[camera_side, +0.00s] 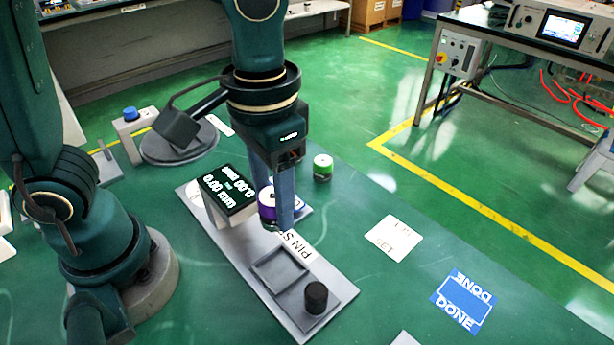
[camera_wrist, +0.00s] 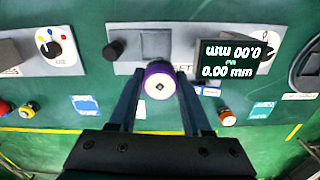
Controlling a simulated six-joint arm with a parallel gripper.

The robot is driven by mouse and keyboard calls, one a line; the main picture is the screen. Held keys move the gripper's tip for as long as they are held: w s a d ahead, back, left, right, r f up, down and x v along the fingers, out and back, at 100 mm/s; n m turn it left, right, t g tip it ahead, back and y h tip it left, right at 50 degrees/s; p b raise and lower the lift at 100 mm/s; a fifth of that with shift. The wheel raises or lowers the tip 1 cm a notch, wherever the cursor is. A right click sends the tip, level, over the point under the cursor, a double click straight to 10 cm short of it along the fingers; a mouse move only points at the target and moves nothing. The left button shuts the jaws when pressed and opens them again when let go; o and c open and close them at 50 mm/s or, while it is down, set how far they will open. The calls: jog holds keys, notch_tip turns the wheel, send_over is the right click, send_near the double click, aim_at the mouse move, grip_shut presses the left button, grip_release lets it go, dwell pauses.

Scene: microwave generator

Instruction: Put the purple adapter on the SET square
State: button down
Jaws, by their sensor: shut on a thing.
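The purple adapter (camera_side: 267,203) is held between the fingers of my gripper (camera_side: 284,222), beside the gauge on the long grey plate. In the wrist view the adapter (camera_wrist: 158,82) shows a purple ring around a pale face with a dark centre, between both fingers (camera_wrist: 160,100). A grey square recess (camera_side: 280,270) lies on the plate beside a label reading "PIN S…"; the wrist view shows "SET" near the recess (camera_wrist: 155,43). A white card (camera_side: 393,238) lies on the green table with lettering I cannot read surely. The adapter's height above the plate is unclear.
A gauge display (camera_side: 228,190) reads 0.00 mm. A black knob (camera_side: 316,297) stands beside the recess. A blue DONE square (camera_side: 463,301) lies at the right. The table around the white card is clear.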

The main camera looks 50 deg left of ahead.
jog(key=w+a+r+n, duration=0.1)
jog(key=w+a+r, duration=0.15)
jog(key=a, duration=0.45)
jog(key=w+a+r+n, duration=0.1)
jog(key=w+a+r, duration=0.1)
jog(key=w+a, duration=0.3)
jog(key=s+d+f, duration=0.1)
jog(key=s+d, duration=0.1)
jog(key=d, duration=0.2)
jog(key=s+d+f+m, duration=0.1)
jog(key=s+d+f, duration=0.1)
jog(key=s+d, duration=0.1)
jog(key=s+d+f+m, duration=0.1)
jog(key=s+d, duration=0.1)
jog(key=d, duration=0.3)
jog(key=shift+s+d+f, duration=0.2)
jog(key=shift+s+f, duration=0.05)
jog(key=shift+s, duration=0.1)
jog(key=shift+s+d+m, duration=0.3)
jog(key=shift+d, duration=0.05)
jog(key=shift+f, duration=0.1)
notch_tip(320, 180, down, 9)
jog(key=shift+f, duration=0.2)
